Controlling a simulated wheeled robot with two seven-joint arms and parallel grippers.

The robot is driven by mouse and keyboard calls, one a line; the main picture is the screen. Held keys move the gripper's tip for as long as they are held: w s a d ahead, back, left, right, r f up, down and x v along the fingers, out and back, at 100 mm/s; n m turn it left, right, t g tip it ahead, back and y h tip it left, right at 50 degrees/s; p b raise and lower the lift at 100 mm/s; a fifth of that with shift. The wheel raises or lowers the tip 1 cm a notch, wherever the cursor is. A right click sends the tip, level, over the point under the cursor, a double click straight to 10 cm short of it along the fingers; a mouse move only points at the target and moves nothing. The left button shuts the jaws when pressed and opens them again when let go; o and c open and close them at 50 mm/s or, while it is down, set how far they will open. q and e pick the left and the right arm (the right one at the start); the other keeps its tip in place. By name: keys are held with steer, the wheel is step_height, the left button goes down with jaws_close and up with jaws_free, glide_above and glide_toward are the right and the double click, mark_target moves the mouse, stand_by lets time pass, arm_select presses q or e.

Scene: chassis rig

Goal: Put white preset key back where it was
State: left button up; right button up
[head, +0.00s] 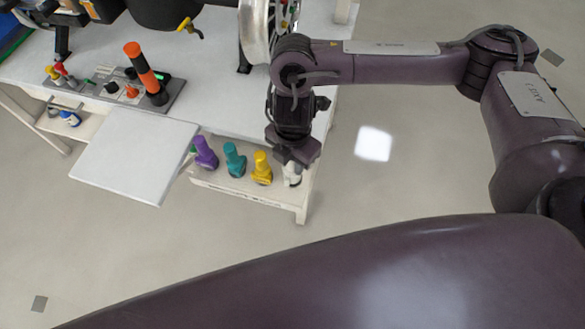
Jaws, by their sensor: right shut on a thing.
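The white preset key (292,174) is at the right end of a row of coloured keys on the low front shelf of the white bench. My right gripper (292,165) comes down from above and is shut on its top. The key looks upright, at or just over the shelf; whether its base touches cannot be told. To its left stand a yellow key (262,169), a teal key (235,160) and a purple key (205,153). A bit of green shows behind the purple one. My left gripper is not in view.
A white flat panel (134,160) juts out in front of the bench, left of the keys. A control board (115,88) with an orange-and-black handle (143,68) is on the bench top (215,95). A wheel (257,32) stands behind my right wrist. Floor right of the bench is clear.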

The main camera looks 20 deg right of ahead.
mark_target(292, 170)
steer(key=shift+f+b, duration=0.45)
steer(key=shift+f, duration=1.3)
steer(key=o, duration=0.9)
steer(key=shift+f, duration=0.15)
step_height(292, 170, up, 11)
steer(key=p, duration=0.2)
steer(key=shift+d+p, duration=0.1)
steer(key=shift+p, duration=0.25)
steer(key=shift+r, duration=0.7)
